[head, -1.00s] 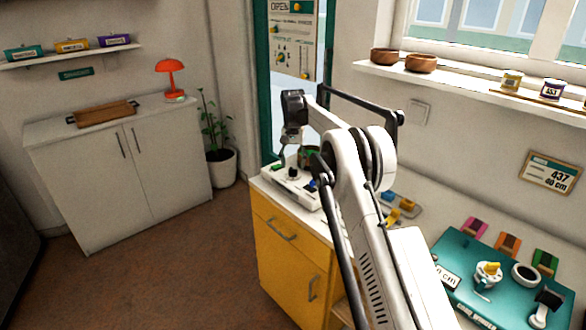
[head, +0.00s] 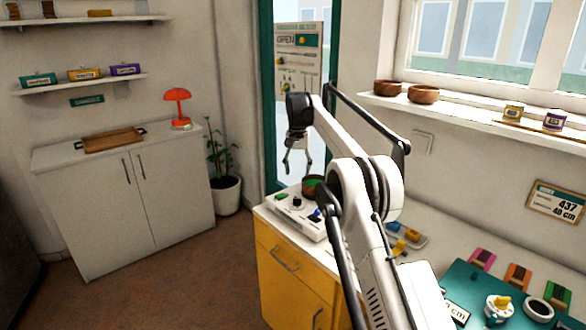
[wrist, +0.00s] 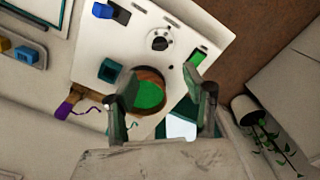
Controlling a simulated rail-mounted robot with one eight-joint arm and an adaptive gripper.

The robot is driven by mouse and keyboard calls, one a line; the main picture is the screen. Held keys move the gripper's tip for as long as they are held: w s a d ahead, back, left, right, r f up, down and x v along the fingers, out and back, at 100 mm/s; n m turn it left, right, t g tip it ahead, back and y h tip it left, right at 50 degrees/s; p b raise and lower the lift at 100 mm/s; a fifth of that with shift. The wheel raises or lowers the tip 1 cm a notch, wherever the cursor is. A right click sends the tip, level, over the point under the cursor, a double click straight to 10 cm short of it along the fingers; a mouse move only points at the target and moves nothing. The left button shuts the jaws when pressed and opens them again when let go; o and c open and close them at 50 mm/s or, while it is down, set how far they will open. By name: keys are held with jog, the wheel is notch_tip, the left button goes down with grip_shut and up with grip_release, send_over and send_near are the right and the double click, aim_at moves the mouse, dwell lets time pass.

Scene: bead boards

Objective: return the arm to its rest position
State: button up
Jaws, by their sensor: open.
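My gripper (head: 297,168) hangs from the raised arm, fingers pointing down and apart, with nothing between them. It is above the yellow cabinet's worktop, close to a wooden bowl with green contents (head: 313,186). In the wrist view, my gripper's two dark fingers (wrist: 161,85) stand spread, and the bowl's green contents (wrist: 149,95) show between them, farther off. The arm reaches from the lower right of the head view, bends at the large white joint and runs left to the wrist.
A white control box (head: 300,217) with a knob stands on the worktop beside the bowl. A glass door (head: 352,75) is behind the arm. Teal board (head: 462,275) with parts lies at right; a white cabinet (head: 95,205) and potted plant (head: 227,190) stand left. Floor between is clear.

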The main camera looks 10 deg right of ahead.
jog(key=s+r+n+t, duration=0.1)
jog(key=s+r+t, duration=0.1)
jog(key=s+r, duration=1.05)
jog(key=s+r+n+t, duration=0.15)
jog(key=s+r, duration=0.45)
jog(key=s, duration=0.7)
jog(key=s+f+t, duration=0.2)
jog(key=s+f, duration=0.1)
jog(key=s, duration=1.4)
jog(key=s+f+n+t, duration=0.2)
jog(key=s+f, duration=0.8)
jog(key=s, duration=0.5)
notch_tip(320, 180, down, 21)
jog(key=b, duration=2)
jog(key=shift+m+g, duration=0.25)
